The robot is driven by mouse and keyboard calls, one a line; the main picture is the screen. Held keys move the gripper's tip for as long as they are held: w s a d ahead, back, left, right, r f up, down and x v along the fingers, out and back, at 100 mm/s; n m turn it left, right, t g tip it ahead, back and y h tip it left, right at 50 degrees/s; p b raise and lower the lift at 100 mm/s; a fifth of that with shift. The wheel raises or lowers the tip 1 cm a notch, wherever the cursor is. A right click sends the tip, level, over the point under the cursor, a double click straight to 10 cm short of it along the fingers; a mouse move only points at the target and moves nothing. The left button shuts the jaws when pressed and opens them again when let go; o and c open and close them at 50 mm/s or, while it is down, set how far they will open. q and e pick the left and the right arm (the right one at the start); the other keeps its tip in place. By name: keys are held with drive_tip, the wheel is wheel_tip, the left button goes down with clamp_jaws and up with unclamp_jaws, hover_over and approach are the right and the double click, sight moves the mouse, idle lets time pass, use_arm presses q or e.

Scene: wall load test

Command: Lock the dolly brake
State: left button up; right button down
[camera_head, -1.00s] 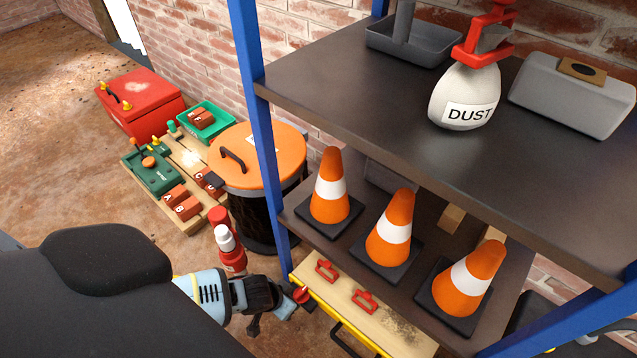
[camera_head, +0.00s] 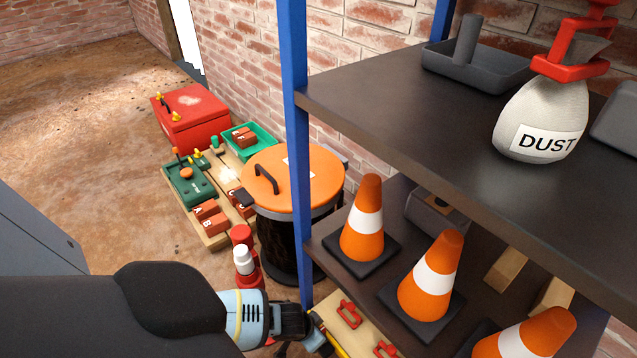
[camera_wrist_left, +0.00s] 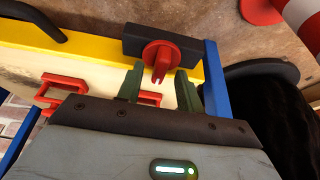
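In the left wrist view a red rotary knob (camera_wrist_left: 162,56) sits on a dark plate (camera_wrist_left: 190,46) fixed to the yellow edge of a low wood-topped platform (camera_wrist_left: 100,75); I cannot tell for sure that this is the dolly brake. My left gripper (camera_wrist_left: 159,82) is open, its two green fingers apart, with the knob's forked end between or just beyond the tips. Contact cannot be told. In the head view my left gripper (camera_head: 317,337) is at the platform's near corner beside the blue post, and the knob is not clearly visible there. My right gripper is out of view.
A blue shelf post (camera_head: 293,120) stands close by the gripper. Orange cones (camera_head: 366,220) stand on the lower shelf. A lidded drum (camera_head: 292,175) and a red-and-white object (camera_head: 243,258) are behind. Another wooden platform (camera_head: 215,240) carries bricks.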

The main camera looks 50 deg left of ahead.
use_arm(q)
drive_tip(key=shift+w+f, duration=0.15)
drive_tip(key=shift+f, duration=0.25)
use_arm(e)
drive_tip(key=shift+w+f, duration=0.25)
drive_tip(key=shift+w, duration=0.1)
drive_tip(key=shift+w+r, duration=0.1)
use_arm(q)
drive_tip(key=c, duration=0.7)
clamp_jaws()
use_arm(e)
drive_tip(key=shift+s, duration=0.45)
